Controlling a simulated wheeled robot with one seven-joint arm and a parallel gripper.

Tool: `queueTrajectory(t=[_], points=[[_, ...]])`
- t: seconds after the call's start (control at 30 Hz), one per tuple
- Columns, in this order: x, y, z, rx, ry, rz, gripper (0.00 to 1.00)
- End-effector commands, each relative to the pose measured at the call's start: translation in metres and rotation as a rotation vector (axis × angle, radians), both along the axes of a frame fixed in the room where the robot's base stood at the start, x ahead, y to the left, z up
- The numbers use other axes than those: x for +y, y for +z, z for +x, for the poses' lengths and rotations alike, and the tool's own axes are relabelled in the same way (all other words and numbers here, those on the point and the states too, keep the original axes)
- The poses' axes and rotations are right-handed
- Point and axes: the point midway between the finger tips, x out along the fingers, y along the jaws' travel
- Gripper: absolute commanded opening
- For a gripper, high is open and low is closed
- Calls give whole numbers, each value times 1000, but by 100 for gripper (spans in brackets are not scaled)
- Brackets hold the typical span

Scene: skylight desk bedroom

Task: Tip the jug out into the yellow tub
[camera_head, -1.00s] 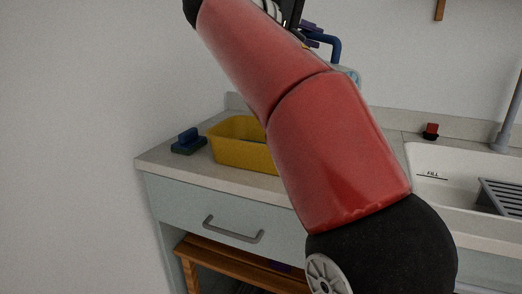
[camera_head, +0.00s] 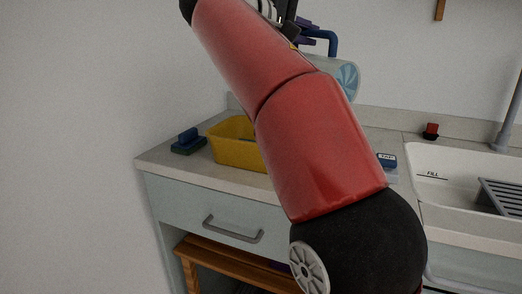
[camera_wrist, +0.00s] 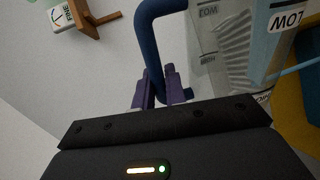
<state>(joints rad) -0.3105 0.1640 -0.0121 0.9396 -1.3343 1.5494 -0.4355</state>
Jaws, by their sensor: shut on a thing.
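The jug (camera_head: 335,77) is pale and see-through, with a blue handle (camera_head: 332,42). In the head view it is raised above the counter and lies nearly on its side, its round blue-and-white patterned end facing right. My gripper (camera_wrist: 162,88) has purple fingers shut on the blue handle (camera_wrist: 150,35); the jug's labelled wall (camera_wrist: 225,45) is to their right in the wrist view. The yellow tub (camera_head: 235,153) stands on the counter below and left of the jug. My red arm hides the tub's right side. Its yellow wall also shows at the wrist view's right edge (camera_wrist: 290,125).
A blue and dark-green object (camera_head: 188,142) lies left of the tub. A white sink (camera_head: 440,165) with a grey rack (camera_head: 498,197) is at the right. A small blue labelled item (camera_head: 387,160) is by the sink. A red-and-black item (camera_head: 431,131) stands behind.

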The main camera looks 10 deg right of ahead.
Motion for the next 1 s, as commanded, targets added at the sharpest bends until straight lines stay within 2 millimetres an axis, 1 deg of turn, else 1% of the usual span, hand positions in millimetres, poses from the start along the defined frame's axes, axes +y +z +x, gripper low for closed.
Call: queueTrajectory(t=[0.4,0.8,1.0], points=[[0,0,0,0,0,-1,0],[4,3,9,66,0,-30,0],[4,4,9,73,0,-34,0]])
